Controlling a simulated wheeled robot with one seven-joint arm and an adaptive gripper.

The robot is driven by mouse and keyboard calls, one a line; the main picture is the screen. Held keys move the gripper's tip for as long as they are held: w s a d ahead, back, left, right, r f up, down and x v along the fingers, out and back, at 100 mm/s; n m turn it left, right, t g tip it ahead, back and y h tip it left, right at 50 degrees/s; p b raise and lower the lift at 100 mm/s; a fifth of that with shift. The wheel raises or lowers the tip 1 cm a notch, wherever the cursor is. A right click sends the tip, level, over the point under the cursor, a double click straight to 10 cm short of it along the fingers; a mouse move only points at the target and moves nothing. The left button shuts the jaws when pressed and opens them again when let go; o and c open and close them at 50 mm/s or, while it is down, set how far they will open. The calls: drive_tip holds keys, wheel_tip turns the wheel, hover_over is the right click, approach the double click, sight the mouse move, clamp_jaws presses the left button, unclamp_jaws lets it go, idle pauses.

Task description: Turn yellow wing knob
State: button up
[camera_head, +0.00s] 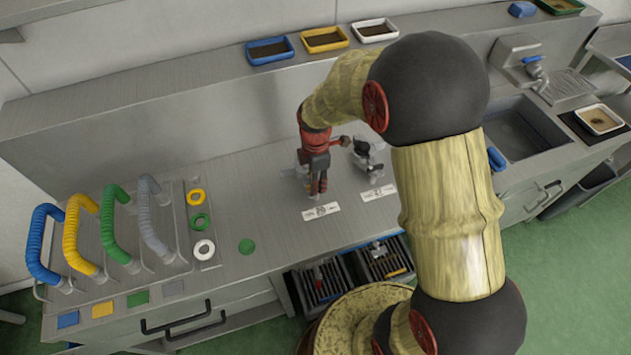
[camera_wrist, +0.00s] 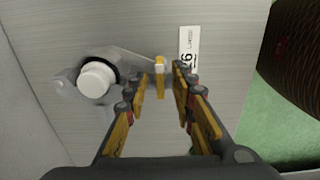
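The yellow wing knob (camera_wrist: 160,78) shows in the wrist view as a narrow upright piece with a pale top, on a metal fitting. My gripper (camera_wrist: 160,84) is open, with one finger to the left of the knob and one to the right. Small gaps show on both sides; I cannot tell the height between fingertips and knob. A white round cap (camera_wrist: 97,79) sits on the same fitting, left of the fingers. In the head view my gripper (camera_head: 318,186) points down at the counter, and I cannot make out the knob there.
A white label (camera_wrist: 188,48) lies right of the knob. In the head view a second fitting (camera_head: 366,155) with a dark top stands to the right. Coloured hose handles (camera_head: 80,232) stand at the left, and a sink (camera_head: 525,130) is at the right.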

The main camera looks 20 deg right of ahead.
drive_tip(key=shift+c, duration=1.2)
clamp_jaws()
